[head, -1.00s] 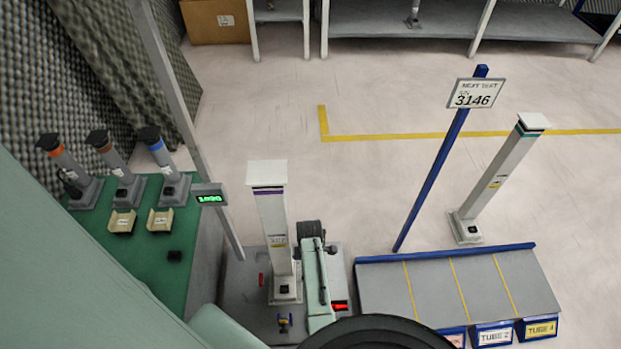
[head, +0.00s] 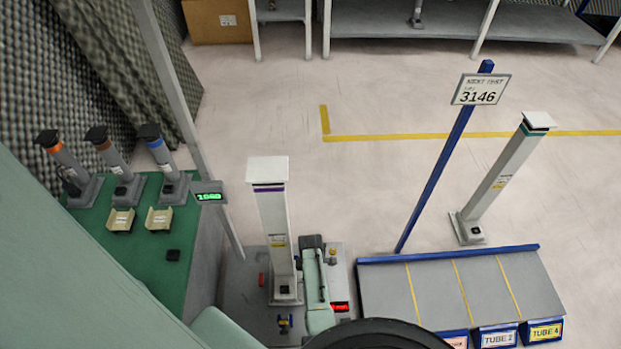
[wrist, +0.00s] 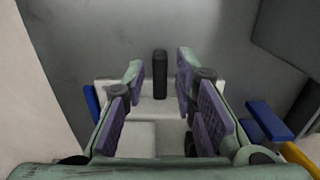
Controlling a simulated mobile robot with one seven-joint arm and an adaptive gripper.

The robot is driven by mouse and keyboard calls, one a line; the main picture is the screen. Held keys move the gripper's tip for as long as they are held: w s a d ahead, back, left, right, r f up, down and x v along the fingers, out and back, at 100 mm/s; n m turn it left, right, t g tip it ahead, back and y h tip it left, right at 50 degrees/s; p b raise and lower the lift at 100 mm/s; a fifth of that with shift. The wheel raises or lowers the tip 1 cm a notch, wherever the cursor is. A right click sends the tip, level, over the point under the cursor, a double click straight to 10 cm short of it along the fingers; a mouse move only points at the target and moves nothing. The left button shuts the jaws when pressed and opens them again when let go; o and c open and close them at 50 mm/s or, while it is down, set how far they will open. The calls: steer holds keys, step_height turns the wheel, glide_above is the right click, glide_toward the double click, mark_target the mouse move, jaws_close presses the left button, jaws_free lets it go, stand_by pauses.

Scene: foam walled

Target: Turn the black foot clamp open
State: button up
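A black upright piece (wrist: 160,74), which looks like the foot clamp, stands in the wrist view at the far edge of a white foot plate (wrist: 135,136). My gripper (wrist: 159,80) is open, with its purple-padded fingers on either side of that piece. I see a gap on both sides and no contact. In the head view a white column (head: 274,225) with a purple band stands upright on a grey platform (head: 240,300). My green arm is just right of the column. My fingers and the black clamp cannot be made out there.
A red piece (head: 262,280), a blue-and-yellow piece (head: 285,321), a brass-coloured knob (head: 332,256) and a red display (head: 340,307) are around the column. A green bench (head: 140,250) is left. A blue-edged grey rack (head: 450,290) and a leaning white column (head: 500,185) are right.

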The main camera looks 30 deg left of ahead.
jaws_close()
steer(key=shift+m, duration=0.3)
steer(key=m, duration=0.2)
steer(key=shift+m, duration=0.4)
steer(key=m, duration=0.4)
steer(key=shift+s+p, duration=0.2)
steer(key=shift+p, duration=0.15)
steer(key=m, duration=0.5)
steer(key=shift+s+m, duration=0.1)
steer(key=shift+m, duration=0.3)
steer(key=m, duration=0.4)
steer(key=shift+m, duration=0.3)
steer(key=shift+a, duration=0.1)
